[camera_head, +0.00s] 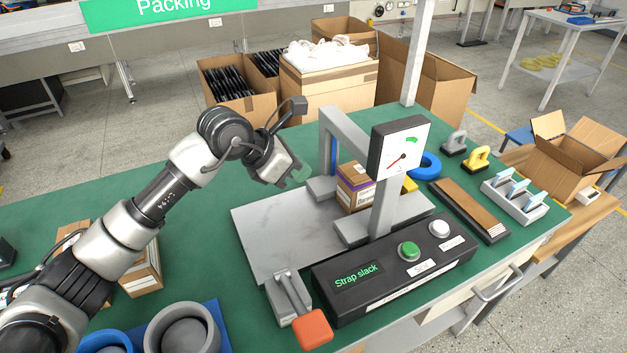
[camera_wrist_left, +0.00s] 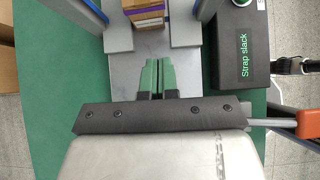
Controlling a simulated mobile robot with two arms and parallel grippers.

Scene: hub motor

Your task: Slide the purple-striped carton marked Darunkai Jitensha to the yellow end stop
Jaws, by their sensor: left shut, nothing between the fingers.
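The purple-striped carton (camera_head: 355,188) stands on the grey metal plate (camera_head: 262,238), under the grey arch of the strapping machine. Its lettering is too small to read. It also shows at the top of the left wrist view (camera_wrist_left: 149,16), between the arch's feet. The yellow end stop (camera_head: 410,184) shows only in part beyond the carton, behind the arch's near post. My left gripper (camera_head: 300,177) is over the plate on the near-left side of the carton. Its green fingers (camera_wrist_left: 160,78) are shut and empty, pointing at the carton with a gap between. My right gripper is in neither view.
The strap slack control box (camera_head: 372,276) and an orange-handled lever (camera_head: 312,328) line the plate's front side. The arch (camera_head: 345,130) with its dial (camera_head: 400,148) stands over the carton. Other cartons (camera_head: 143,272) stand at left beneath my arm. Green tabletop lies bare behind the plate.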

